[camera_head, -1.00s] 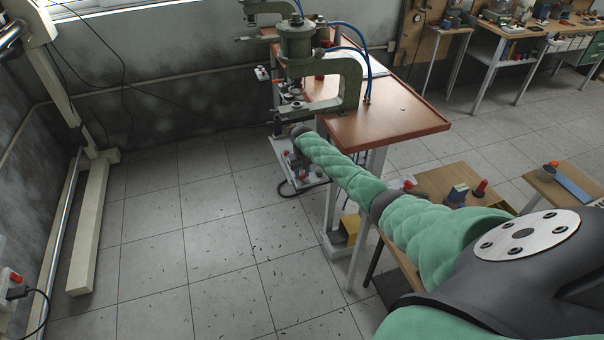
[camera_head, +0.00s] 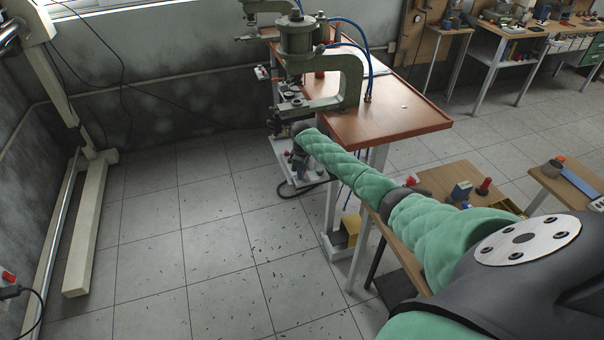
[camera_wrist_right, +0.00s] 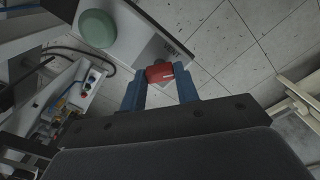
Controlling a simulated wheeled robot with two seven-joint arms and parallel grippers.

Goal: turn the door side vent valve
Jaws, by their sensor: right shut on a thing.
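The red valve handle (camera_wrist_right: 159,73) sits between the blue fingers of my right gripper (camera_wrist_right: 160,85) in the right wrist view. The fingers are shut on it. Behind it is a pale panel (camera_wrist_right: 142,45) with dark lettering that looks like "VENT". In the head view my right arm reaches to the low shelf unit beside the press table. My right gripper (camera_head: 297,158) is small there, and the valve cannot be made out. My left gripper is not in view.
A green press (camera_head: 350,80) stands on the brown table (camera_head: 390,122), with blue hoses above. A round green part (camera_wrist_right: 97,28) is close to the gripper in the wrist view. Wooden benches stand at right. The tiled floor (camera_head: 200,250) at left is mostly clear.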

